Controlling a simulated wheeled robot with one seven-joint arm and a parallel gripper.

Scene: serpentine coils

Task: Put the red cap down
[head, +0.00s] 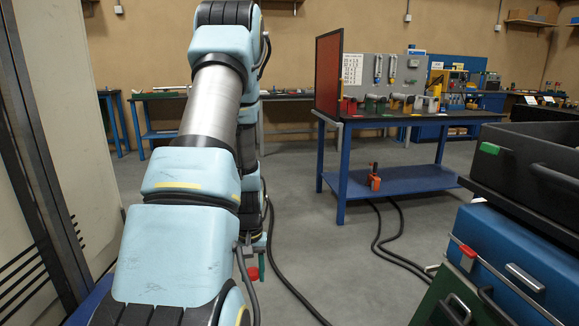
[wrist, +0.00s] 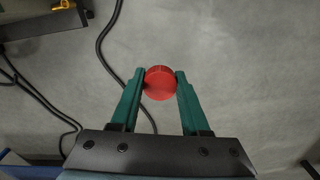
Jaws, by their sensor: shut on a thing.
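The red cap (wrist: 160,83) is round and sits between the two green fingertips of my gripper (wrist: 161,86) in the wrist view. My gripper is shut on it, one finger against each side. Grey floor shows below and around the cap. In the head view the cap (head: 253,273) shows as a small red spot under my gripper (head: 251,258), at the end of my light blue arm. My arm hides part of the gripper there.
A blue workbench (head: 390,182) with a lower shelf stands ahead, right of centre. Black cables (head: 385,240) lie on the floor. Blue and green cases (head: 515,262) and a black crate (head: 530,165) are at the right. A grey cabinet (head: 75,130) stands at the left.

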